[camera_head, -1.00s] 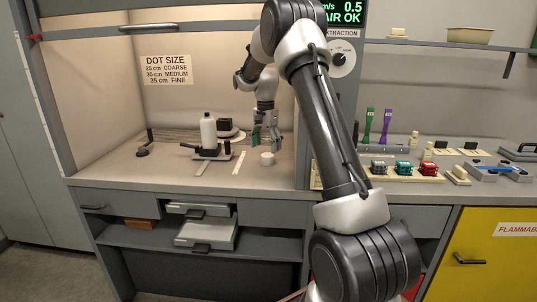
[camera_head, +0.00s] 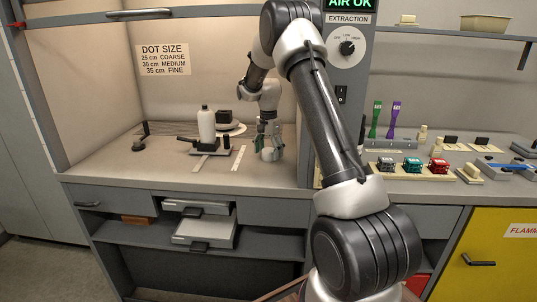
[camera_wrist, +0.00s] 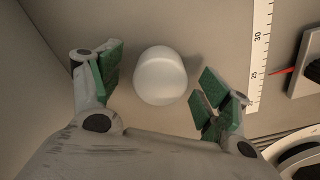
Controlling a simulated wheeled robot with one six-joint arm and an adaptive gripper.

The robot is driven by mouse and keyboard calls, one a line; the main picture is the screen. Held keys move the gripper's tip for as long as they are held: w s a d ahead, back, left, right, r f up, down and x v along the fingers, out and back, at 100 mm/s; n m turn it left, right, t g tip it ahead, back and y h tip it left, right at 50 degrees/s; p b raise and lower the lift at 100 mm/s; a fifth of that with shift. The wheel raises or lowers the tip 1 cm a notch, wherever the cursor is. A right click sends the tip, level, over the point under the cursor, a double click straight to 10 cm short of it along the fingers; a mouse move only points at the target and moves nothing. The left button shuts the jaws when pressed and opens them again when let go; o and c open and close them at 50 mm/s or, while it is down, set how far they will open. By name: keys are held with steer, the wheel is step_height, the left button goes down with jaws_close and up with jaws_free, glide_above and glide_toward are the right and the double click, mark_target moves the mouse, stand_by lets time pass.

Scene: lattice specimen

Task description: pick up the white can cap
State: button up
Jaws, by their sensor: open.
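The white can cap (camera_wrist: 161,75) stands on the hood floor, between and slightly ahead of my open fingers in the wrist view. In the head view the cap (camera_head: 268,155) shows as a small pale shape, partly hidden by my fingers. My gripper (camera_wrist: 157,90) has green-padded fingers, spread wide on either side of the cap. No contact with the cap shows in the wrist view. In the head view my gripper (camera_head: 269,148) is down close to the hood floor at the cap.
A white bottle (camera_head: 206,128) stands left of my gripper, near a dark block on a pale round plate. A white ruler strip (camera_wrist: 262,50) lies right of the cap in the wrist view. The hood's right wall is close to my arm.

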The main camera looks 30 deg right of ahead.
steer(key=c, duration=0.8)
